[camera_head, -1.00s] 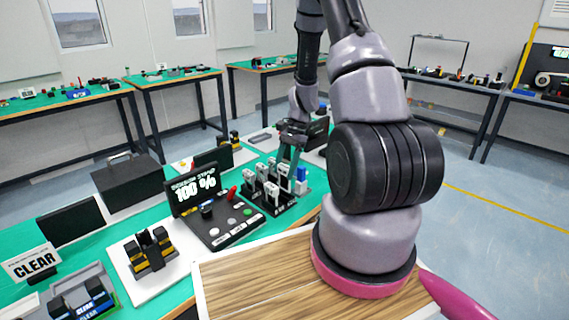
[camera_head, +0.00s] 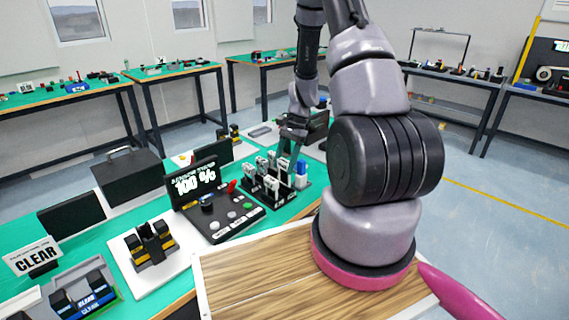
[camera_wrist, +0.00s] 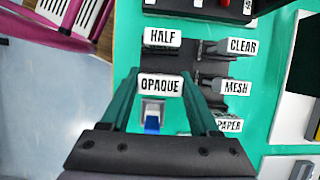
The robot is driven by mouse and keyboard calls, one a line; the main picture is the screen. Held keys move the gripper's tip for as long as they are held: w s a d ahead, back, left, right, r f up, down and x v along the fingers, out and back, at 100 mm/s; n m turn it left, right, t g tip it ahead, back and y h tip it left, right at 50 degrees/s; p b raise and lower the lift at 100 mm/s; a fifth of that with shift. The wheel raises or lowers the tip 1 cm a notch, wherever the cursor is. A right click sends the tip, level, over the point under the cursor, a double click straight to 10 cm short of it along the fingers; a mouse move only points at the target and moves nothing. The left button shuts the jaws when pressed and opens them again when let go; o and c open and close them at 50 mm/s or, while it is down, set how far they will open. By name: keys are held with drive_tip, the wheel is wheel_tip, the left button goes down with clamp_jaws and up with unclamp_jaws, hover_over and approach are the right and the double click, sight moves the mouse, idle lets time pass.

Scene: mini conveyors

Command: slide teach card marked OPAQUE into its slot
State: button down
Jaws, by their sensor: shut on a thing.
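The teach card marked OPAQUE (camera_wrist: 160,86) shows its white label between the fingertips of my gripper (camera_wrist: 158,98) in the wrist view. My gripper is shut on this card, over the left column of the black card rack (camera_wrist: 212,68). The card's lower part is hidden, so I cannot tell whether it is in a slot. Cards marked HALF (camera_wrist: 162,37), CLEAR (camera_wrist: 242,46), MESH (camera_wrist: 237,88) and PAPER (camera_wrist: 229,125) stand around it. In the head view my gripper (camera_head: 291,146) is over the far right of the rack (camera_head: 270,197).
A blue and white piece (camera_wrist: 152,122) lies close below the OPAQUE label, between my fingers. A control panel (camera_head: 222,222) with a screen reading 100 % (camera_head: 197,180) stands left of the rack. A black case (camera_head: 127,178) is farther left. Green bench surface (camera_wrist: 271,75) is bare right of the rack.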

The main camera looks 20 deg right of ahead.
drive_tip(key=shift+f, duration=0.2)
drive_tip(key=shift+f, duration=1.75)
drive_tip(key=shift+c, duration=0.2)
unclamp_jaws()
drive_tip(key=shift+r, duration=0.1)
drive_tip(key=v, duration=1)
drive_tip(key=shift+d+r, duration=0.15)
drive_tip(key=shift+r, duration=0.1)
